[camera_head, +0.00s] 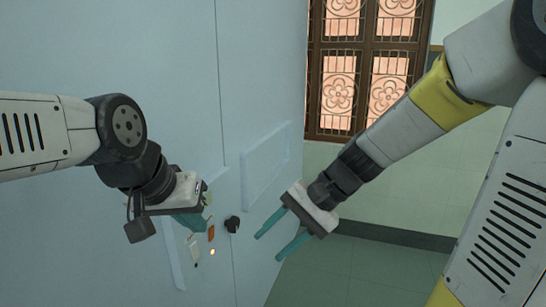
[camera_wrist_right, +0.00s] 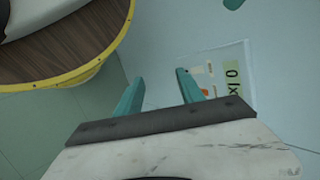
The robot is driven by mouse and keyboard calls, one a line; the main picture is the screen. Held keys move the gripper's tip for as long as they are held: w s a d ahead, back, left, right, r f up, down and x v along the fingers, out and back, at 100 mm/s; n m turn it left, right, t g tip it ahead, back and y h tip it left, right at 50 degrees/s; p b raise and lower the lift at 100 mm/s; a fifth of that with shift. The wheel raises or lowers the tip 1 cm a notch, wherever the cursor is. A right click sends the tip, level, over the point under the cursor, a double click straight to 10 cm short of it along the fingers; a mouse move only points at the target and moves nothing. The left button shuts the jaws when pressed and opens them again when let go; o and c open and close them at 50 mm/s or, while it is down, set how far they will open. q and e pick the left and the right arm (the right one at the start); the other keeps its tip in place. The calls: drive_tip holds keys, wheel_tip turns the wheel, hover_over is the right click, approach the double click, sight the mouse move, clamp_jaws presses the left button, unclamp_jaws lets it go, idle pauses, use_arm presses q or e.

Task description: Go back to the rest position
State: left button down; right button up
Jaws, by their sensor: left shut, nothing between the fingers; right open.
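My left gripper (camera_head: 198,222) is beside the control panel (camera_head: 178,262) on the pale blue cabinet. Its teal fingers are shut with nothing seen between them, and the wrist partly hides them and the panel. My right gripper (camera_head: 268,248) is open and empty, to the right of the panel and in front of the cabinet's edge. Its two teal fingers (camera_wrist_right: 160,82) also show apart in the right wrist view, with nothing between them.
The pale blue cabinet (camera_head: 100,50) fills the left side. It carries a black knob (camera_head: 232,224), an orange switch (camera_head: 211,232) and a lit spot (camera_head: 213,252). A green label (camera_wrist_right: 232,75) shows in the wrist view. Open floor (camera_head: 350,270) and a barred window (camera_head: 365,65) lie right.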

drive_tip(key=s+d+r+n+t+h, duration=0.2)
drive_tip(key=d+r+t+h, duration=0.1)
drive_tip(key=d, duration=0.4)
drive_tip(key=s+d+r+n+t+h, duration=0.2)
drive_tip(key=d+r+t+h, duration=0.1)
drive_tip(key=d, duration=0.3)
drive_tip(key=shift+d+r+n, duration=0.35)
drive_tip(key=shift+r+n, duration=0.05)
drive_tip(key=shift+r, duration=0.2)
